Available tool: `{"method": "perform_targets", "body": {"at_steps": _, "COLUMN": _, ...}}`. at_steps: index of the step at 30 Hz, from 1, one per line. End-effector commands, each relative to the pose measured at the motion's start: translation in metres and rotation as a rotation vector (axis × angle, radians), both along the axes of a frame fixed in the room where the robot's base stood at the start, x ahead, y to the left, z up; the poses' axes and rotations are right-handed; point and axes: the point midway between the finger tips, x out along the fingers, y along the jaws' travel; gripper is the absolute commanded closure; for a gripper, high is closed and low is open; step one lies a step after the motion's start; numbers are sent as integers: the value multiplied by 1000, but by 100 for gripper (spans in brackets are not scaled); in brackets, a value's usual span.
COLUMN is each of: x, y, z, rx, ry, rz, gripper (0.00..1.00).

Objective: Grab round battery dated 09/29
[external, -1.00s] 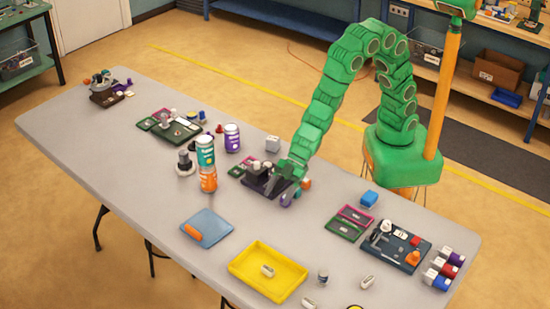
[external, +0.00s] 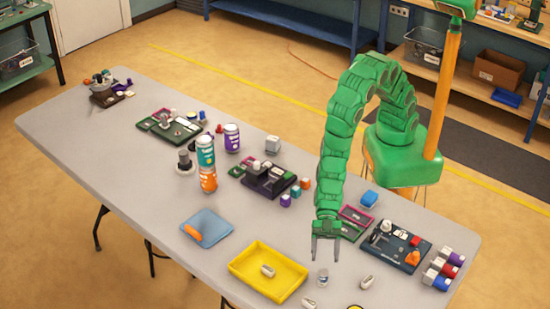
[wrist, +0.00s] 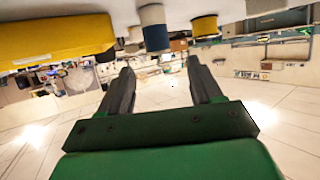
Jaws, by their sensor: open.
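A small round cylinder, grey-blue with a pale band (external: 322,278), stands upright on the table right of the yellow tray. It looks like a round battery, but I cannot read any date on it. In the upside-down wrist view it (wrist: 153,28) shows at top centre, beyond my fingertips. My gripper (external: 326,250) is open and empty, with its fingers above the table just behind the cylinder. The fingers also show in the wrist view (wrist: 160,72), apart with nothing between them. Small white rounded pieces (external: 367,282) (external: 308,303) lie near the cylinder, their labels unreadable.
The yellow tray (external: 240,269), with a white piece in it, is close on the left. A yellow round thing (external: 355,307) is cut off at the bottom edge. Circuit boards (external: 400,247) and coloured blocks stand to the right.

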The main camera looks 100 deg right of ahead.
Motion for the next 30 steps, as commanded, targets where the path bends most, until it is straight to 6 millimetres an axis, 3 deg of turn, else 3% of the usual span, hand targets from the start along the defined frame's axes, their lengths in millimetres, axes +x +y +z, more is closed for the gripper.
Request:
{"method": "perform_targets", "body": {"at_steps": 14, "x": 5, "y": 24, "z": -15, "rx": -2, "ry": 3, "rz": 0, "gripper": 36}}
{"method": "perform_targets", "body": {"at_steps": 24, "x": 12, "y": 55, "z": -30, "rx": -2, "ry": 0, "rz": 0, "gripper": 36}}
{"method": "perform_targets", "body": {"at_steps": 30, "x": 13, "y": 58, "z": -32, "rx": -3, "ry": 1, "rz": -1, "gripper": 36}}
